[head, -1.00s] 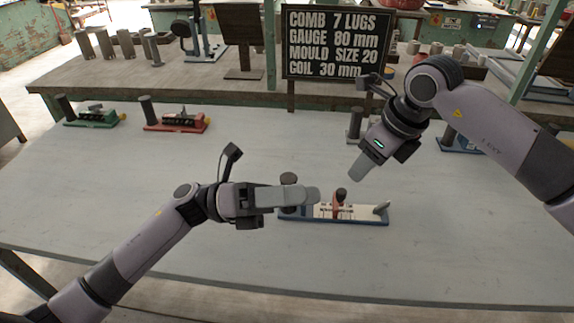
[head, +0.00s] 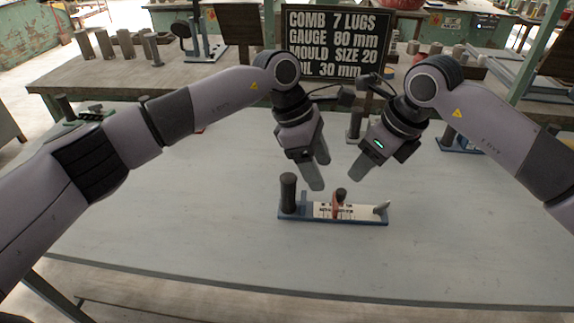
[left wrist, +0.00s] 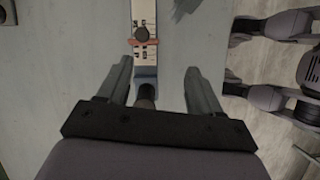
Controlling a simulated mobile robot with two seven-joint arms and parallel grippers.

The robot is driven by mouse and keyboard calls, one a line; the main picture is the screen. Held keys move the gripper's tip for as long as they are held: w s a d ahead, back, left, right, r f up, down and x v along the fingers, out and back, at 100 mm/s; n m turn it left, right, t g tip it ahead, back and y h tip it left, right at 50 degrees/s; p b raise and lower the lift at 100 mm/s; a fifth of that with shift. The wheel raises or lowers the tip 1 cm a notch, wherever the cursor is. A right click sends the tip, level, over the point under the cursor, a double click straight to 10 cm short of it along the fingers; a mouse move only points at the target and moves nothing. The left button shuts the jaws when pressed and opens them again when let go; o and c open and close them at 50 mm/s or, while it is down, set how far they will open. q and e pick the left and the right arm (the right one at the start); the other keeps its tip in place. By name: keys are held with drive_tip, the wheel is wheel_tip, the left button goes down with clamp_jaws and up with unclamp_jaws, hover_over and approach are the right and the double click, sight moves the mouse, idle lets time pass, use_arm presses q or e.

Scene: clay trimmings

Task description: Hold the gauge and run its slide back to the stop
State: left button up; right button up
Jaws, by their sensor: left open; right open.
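The gauge (head: 310,217) lies on the pale table, a long blue base with a white printed scale. A thick dark upright post (head: 288,192) stands at its left end and a grey angled piece (head: 382,207) at its right end. Its red slide (head: 337,207) with a dark knob sits near mid-scale; the slide also shows in the left wrist view (left wrist: 144,43). My left gripper (head: 317,172) is open and empty, pointing down above the gauge. In the left wrist view the post (left wrist: 147,95) appears between its fingers. My right gripper (head: 362,168) is open and empty, above and behind the right end.
A sign (head: 336,42) with written settings stands behind the table. A blue-based fixture (head: 458,143) stands at the right, partly behind my right arm. A green fixture (head: 85,118) at the far left is partly hidden by my left arm. The table's front is clear.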

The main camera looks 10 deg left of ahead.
sight(287, 191)
use_arm(q)
drive_tip(key=a+f+y, duration=0.1)
drive_tip(key=a, duration=0.1)
drive_tip(key=w+a+f+n+y, duration=0.1)
drive_tip(key=a+y, duration=0.1)
drive_tip(key=a+f+n+y, duration=0.1)
drive_tip(key=a, duration=0.1)
drive_tip(key=shift+w+y, duration=0.3)
drive_tip(key=shift+f, duration=0.3)
wheel_tip(287, 191, down, 6)
drive_tip(key=shift+f, duration=0.25)
drive_tip(key=shift+c, duration=0.3)
